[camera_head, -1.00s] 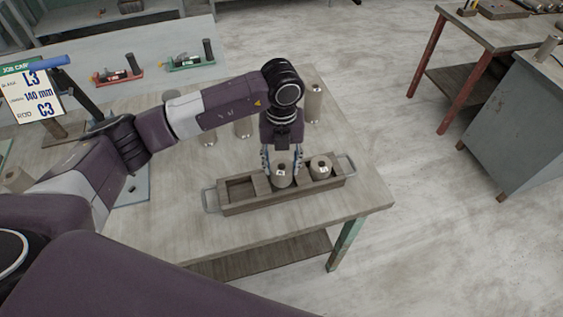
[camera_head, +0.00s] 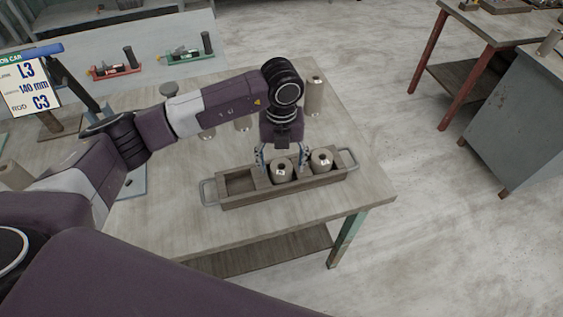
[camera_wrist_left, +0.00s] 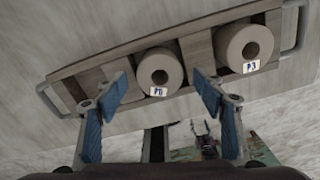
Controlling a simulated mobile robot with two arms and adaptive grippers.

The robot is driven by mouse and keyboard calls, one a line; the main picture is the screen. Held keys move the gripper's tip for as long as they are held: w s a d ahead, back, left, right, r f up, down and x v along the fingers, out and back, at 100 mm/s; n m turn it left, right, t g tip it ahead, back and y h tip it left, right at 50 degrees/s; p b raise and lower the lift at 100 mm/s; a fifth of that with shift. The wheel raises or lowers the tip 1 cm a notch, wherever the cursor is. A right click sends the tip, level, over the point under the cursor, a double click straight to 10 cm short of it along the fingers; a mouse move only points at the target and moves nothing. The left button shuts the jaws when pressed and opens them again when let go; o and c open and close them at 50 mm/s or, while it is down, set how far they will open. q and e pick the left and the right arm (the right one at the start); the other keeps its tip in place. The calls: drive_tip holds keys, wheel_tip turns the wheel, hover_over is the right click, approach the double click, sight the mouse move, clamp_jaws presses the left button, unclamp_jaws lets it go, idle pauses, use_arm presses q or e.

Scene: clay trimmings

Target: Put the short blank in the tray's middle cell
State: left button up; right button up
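The wooden tray (camera_head: 290,192) has a row of three cells and a metal handle at each end. A short grey-brown cylindrical blank (camera_head: 281,172) stands in the middle cell. In the left wrist view this blank (camera_wrist_left: 158,68) has a dark hole in its top and a white label I cannot read surely. My left gripper (camera_head: 282,156) is open just above the middle cell, its blue-padded fingers spread on either side of the blank. In the left wrist view the fingers (camera_wrist_left: 163,88) are clear of it. My right gripper is not in view.
A second blank (camera_head: 322,161), labelled P3 in the left wrist view (camera_wrist_left: 249,48), stands in the right cell. The left cell (camera_head: 240,184) is empty. Taller cylinders, one of them (camera_head: 314,97) at the back right, stand behind the tray. The table's front is clear.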

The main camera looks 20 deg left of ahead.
use_arm(q)
drive_tip(key=shift+r, duration=0.45)
wheel_tip(320, 180, up, 11)
